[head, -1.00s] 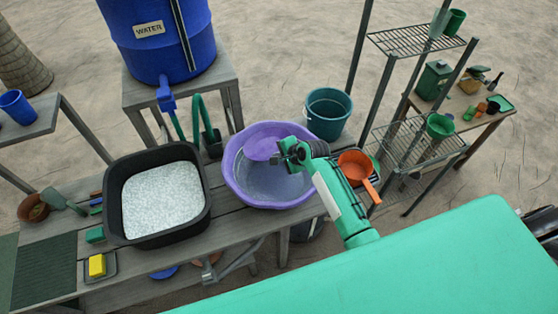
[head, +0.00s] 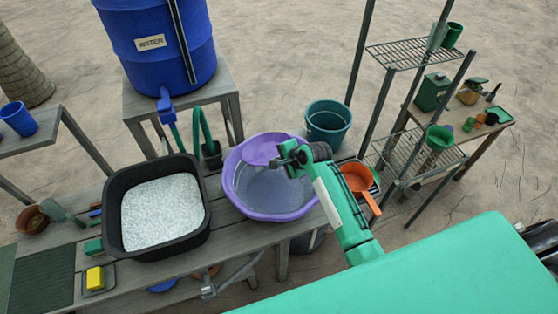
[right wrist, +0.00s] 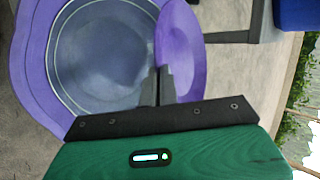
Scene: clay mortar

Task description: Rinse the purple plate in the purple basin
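The purple basin (head: 234,195) stands on the grey wooden bench and holds clear, greyish water (head: 268,188). The purple plate (head: 265,147) is above the back of the basin, overlapping its far rim in the head view. My right gripper (head: 285,158) is shut on the plate's edge. My left gripper is out of view.
A black tub of white granules (head: 118,228) stands close left of the basin. A teal bucket (head: 328,122) is behind right, and an orange scoop (head: 360,180) to the right. A blue water barrel (head: 155,50) stands behind. A yellow sponge (head: 95,278) lies front left.

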